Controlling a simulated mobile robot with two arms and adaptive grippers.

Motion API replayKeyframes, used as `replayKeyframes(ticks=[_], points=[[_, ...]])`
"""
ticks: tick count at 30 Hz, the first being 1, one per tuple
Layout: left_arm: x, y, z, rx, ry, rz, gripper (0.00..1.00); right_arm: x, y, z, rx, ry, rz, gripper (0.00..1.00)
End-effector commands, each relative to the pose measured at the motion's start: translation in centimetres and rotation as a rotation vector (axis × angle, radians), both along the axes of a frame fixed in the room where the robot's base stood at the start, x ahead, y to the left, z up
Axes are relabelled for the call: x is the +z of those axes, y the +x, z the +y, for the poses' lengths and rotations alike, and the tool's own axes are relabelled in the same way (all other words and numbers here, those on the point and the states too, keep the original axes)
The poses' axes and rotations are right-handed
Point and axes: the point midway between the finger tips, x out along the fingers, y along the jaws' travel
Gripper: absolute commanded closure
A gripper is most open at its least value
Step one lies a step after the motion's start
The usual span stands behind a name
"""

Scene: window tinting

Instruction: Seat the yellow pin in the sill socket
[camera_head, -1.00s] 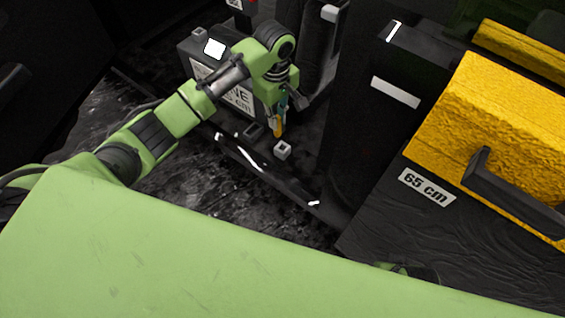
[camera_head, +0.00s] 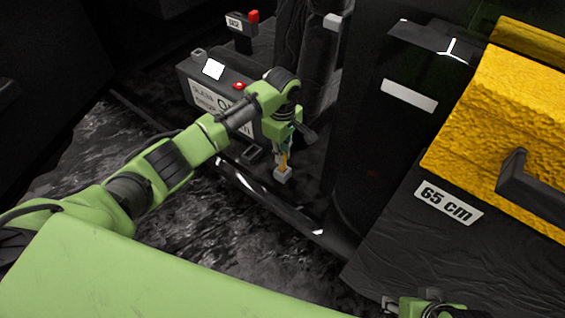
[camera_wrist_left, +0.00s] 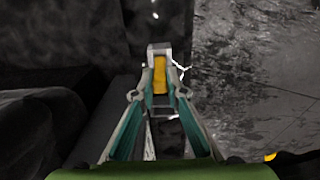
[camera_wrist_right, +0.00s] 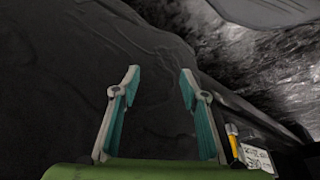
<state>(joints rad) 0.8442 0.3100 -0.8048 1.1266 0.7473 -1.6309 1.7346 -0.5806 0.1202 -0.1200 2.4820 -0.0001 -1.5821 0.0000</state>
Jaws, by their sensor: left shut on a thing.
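My left gripper (camera_head: 284,150) is shut on the yellow pin (camera_head: 283,160) and points down in the head view. My right gripper (camera_wrist_right: 160,80) is open and empty in the right wrist view.
A dark labelled case (camera_head: 200,95) with a red button stands behind my left gripper. A dark pillar (camera_head: 370,150) rises right of the socket. A yellow block (camera_head: 500,110) with a black handle and a "65 cm" label (camera_head: 448,203) lie at the right.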

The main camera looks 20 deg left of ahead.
Motion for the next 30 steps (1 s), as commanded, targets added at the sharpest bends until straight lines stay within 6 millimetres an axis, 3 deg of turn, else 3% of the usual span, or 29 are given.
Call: replayKeyframes(ticks=[1,5,17,18,19,30], points=[[-1.4,-0.1,0.0,0.000,0.001,0.002,1.00,-0.7,0.0,0.0,0.000,0.000,0.000,0.60],[-3.3,0.0,0.0,-0.001,0.001,0.001,1.00,-1.1,1.1,0.3,0.004,0.008,-0.040,0.60],[-3.6,0.0,-0.1,-0.001,-0.001,0.000,1.00,-0.9,1.1,0.3,0.004,0.008,-0.041,0.60],[-3.7,0.0,0.0,-0.001,0.000,-0.001,0.80,-0.9,1.0,0.3,0.004,0.008,-0.038,0.60],[-3.7,0.0,0.0,-0.001,0.000,-0.001,0.72,-1.0,1.0,0.3,0.004,0.008,-0.038,0.60],[-3.5,0.0,0.0,-0.001,0.001,-0.001,0.71,-1.1,1.0,0.3,0.004,0.008,-0.039,0.60]])
